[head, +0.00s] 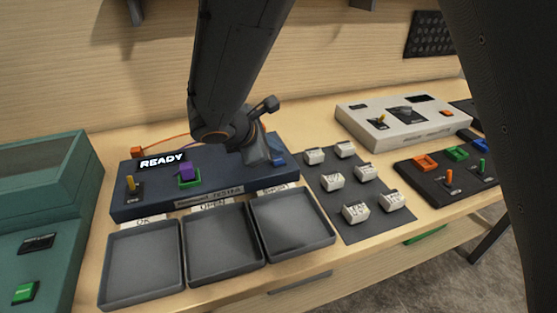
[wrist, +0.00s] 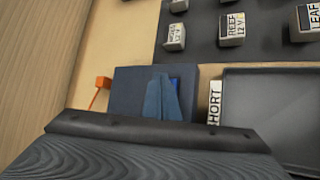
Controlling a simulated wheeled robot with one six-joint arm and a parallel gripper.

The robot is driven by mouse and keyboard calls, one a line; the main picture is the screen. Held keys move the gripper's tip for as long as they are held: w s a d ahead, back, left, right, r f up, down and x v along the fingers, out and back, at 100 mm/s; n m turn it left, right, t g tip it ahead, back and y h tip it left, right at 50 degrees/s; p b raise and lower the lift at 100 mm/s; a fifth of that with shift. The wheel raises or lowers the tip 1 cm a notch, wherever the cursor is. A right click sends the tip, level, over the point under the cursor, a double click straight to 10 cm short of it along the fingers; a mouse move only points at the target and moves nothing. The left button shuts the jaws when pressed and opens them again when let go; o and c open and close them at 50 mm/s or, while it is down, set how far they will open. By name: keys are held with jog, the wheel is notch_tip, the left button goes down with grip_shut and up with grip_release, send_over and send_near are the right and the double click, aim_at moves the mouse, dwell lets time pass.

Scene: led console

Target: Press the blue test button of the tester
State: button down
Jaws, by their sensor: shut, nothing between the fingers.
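The tester (head: 160,202) is a dark blue box on the bench in the head view, with a lit display (head: 162,160) reading READY. Its blue test button (head: 278,158) is at the right end, partly hidden by my gripper (head: 270,161). In the wrist view, my shut, empty gripper (wrist: 162,114) is over the tester's dark top (wrist: 126,90).
A purple piece (head: 187,171) sits in a green holder on the tester, near a yellow toggle (head: 131,185). Three grey trays (head: 143,265) stand in front. A dark mat (head: 345,215) with several white labelled blocks lies right. A wooden wall rises behind.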

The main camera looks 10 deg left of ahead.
aim_at(275, 163)
jog(key=shift+f+b, duration=0.4)
jog(key=shift+b, duration=0.05)
jog(key=shift+f+b, duration=0.35)
jog(key=shift+f, duration=0.1)
dwell(0.6)
jog(key=shift+r, duration=0.15)
jog(key=shift+r+p, duration=0.55)
jog(key=shift+r, duration=0.15)
jog(key=shift+r+p, duration=1.8)
jog(key=shift+r, duration=0.8)
jog(key=shift+f, duration=0.1)
